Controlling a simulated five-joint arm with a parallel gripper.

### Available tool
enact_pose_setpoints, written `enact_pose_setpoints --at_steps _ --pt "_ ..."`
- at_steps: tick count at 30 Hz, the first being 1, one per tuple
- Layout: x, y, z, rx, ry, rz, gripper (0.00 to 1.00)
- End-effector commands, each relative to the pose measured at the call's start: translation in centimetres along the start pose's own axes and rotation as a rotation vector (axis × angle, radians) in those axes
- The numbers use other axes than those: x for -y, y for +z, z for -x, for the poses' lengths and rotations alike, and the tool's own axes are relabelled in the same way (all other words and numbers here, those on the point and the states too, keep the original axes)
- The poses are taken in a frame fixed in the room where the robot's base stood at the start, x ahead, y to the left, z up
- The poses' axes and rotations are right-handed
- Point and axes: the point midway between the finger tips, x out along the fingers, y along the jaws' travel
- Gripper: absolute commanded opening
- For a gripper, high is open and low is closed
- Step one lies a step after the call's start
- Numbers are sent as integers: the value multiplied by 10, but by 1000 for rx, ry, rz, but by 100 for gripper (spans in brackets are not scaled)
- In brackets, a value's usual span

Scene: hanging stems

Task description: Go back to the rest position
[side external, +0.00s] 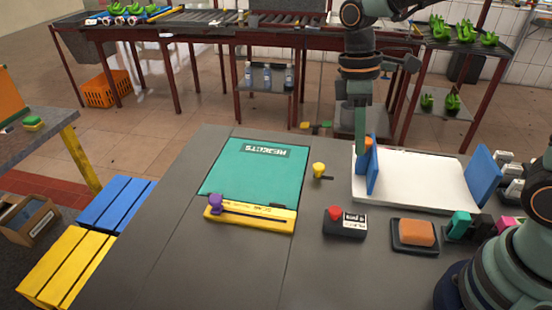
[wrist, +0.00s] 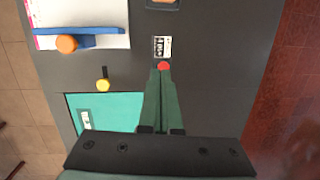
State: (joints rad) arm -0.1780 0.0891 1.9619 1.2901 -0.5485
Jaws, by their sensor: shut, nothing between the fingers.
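My gripper (side external: 361,148) hangs pointing down at the right of the side view, visually in front of or beside the left blue panel of the white tray (side external: 415,180). Its green fingers are together with nothing between them. In the wrist view, the closed fingers of my gripper (wrist: 162,80) point up the picture, and their tips overlap the red button of a small dark box (wrist: 161,48). How high the tips are above the table cannot be told. No stem is in the fingers.
A teal mat (side external: 250,165), yellow bar (side external: 250,219), yellow knob (side external: 319,170), red-button box (side external: 345,226) and orange sponge (side external: 414,232) in a dark dish lie on the grey table (side external: 190,260). The table's front left is clear. Racks with green bunches (side external: 464,30) stand behind.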

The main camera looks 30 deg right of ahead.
Motion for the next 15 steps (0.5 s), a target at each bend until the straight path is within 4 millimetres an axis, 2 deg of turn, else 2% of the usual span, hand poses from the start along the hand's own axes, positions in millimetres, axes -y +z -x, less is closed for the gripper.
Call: enact_pose_setpoints --at_steps 6,15 --pt "-6 27 26 -216 101 -244 0" --pt "-12 59 45 -515 191 -557 0"
